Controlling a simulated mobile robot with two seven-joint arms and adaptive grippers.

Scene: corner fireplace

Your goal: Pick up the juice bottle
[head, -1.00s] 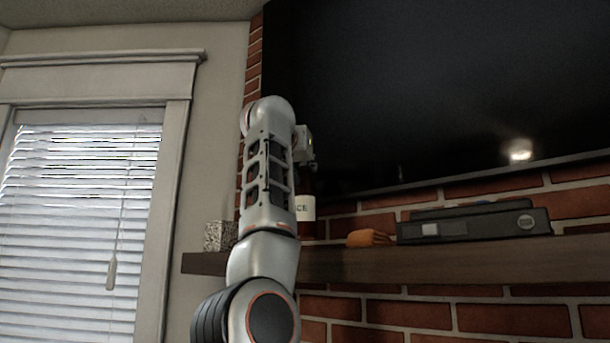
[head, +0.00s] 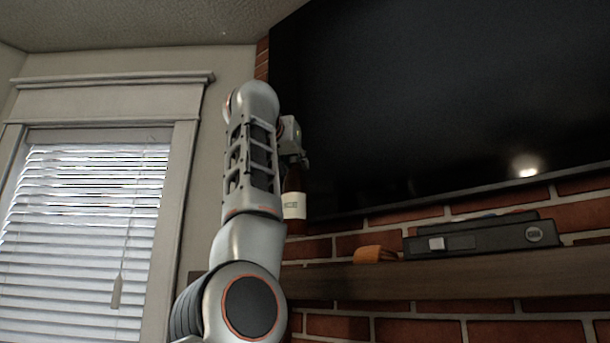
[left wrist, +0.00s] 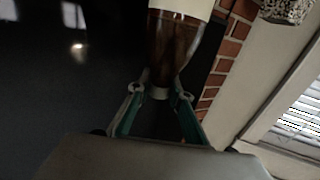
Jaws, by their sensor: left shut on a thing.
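The juice bottle (head: 294,207) is brown with a white label and hangs upright above the mantel, beside my left arm. Its base looks clear of the shelf. My left gripper (head: 300,160) is shut on the bottle's top from above; my arm partly hides the bottle in the head view. My right gripper is not in view.
The wooden mantel (head: 440,279) runs along the brick wall. An orange object (head: 375,254) and a black box-like device (head: 480,238) rest on it. A large dark TV (head: 430,100) hangs close behind the bottle. A speckled block (left wrist: 287,9) shows in the wrist view.

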